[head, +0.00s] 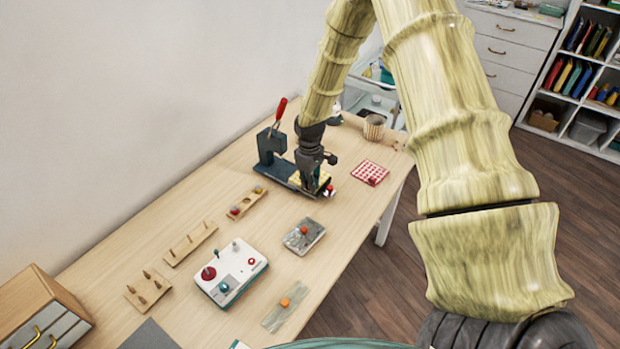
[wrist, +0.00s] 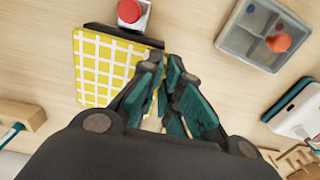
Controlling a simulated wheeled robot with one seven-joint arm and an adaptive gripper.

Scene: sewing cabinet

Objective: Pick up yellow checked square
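The yellow checked square (wrist: 98,68) lies flat beside a dark bar in the wrist view, with its right part behind my fingers. In the head view it shows as a yellow patch (head: 324,180) at the foot of the press, partly covered by my gripper (head: 312,172). In the wrist view my gripper (wrist: 168,62) is at the square's right edge. Its teal-padded fingers are close together with a narrow gap. A yellow sliver shows between them. I cannot tell whether they grip the square.
A dark press (head: 268,150) with a red handle stands behind the gripper. A red checked square (head: 370,172) lies to the right. A grey tray (head: 303,236), a white control box (head: 231,272) and a peg board (head: 247,203) stand nearer. Bare table lies between them.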

